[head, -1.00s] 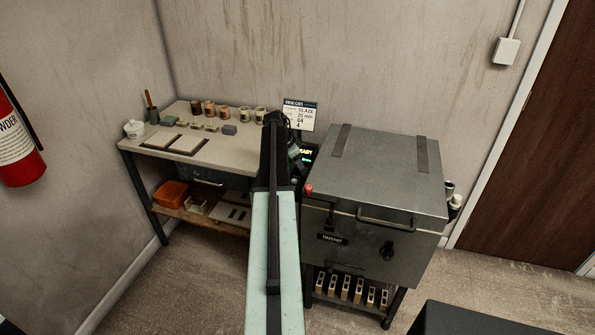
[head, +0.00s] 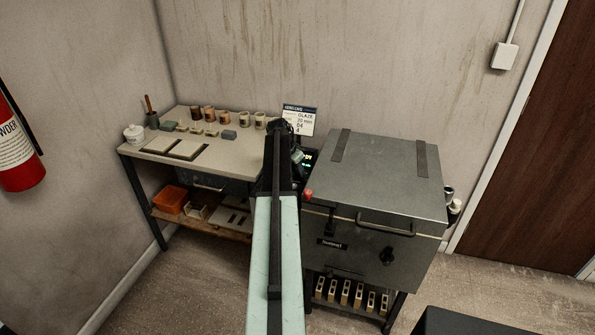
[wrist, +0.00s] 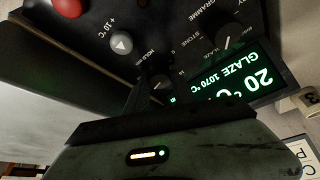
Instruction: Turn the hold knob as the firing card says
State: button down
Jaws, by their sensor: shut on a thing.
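The hold knob (wrist: 160,83) is a small dark knob below the HOLD label on the black control panel, upside down in the wrist view. My gripper (wrist: 158,98) is at this knob and shut on it; its body hides the fingertips and part of the panel. The green display (wrist: 240,75) reads GLAZE 1070 °C and 20, with another line partly covered. In the head view the firing card (head: 299,121) stands behind the panel and reads GLAZE, 20 min, 04, 4. My arm covers much of the panel there.
The programme knob (wrist: 230,38), a grey +10 °C button (wrist: 121,43) and a red button (wrist: 68,7) are on the panel. The grey kiln (head: 385,185) stands right of my arm. A worktable (head: 225,153) with pots and tiles stands left.

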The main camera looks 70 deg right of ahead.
jog(key=n+t, duration=0.1)
jog(key=n, duration=0.3)
jog(key=shift+s+a+n+t, duration=0.1)
jog(key=shift+s+n+t, duration=0.05)
jog(key=shift+n+t, duration=0.95)
jog(key=shift+n, duration=1.1)
jog(key=shift+s, duration=0.1)
jog(key=c, duration=1.1)
grip_release()
jog(key=p+v, duration=0.7)
jog(key=shift+r, duration=0.35)
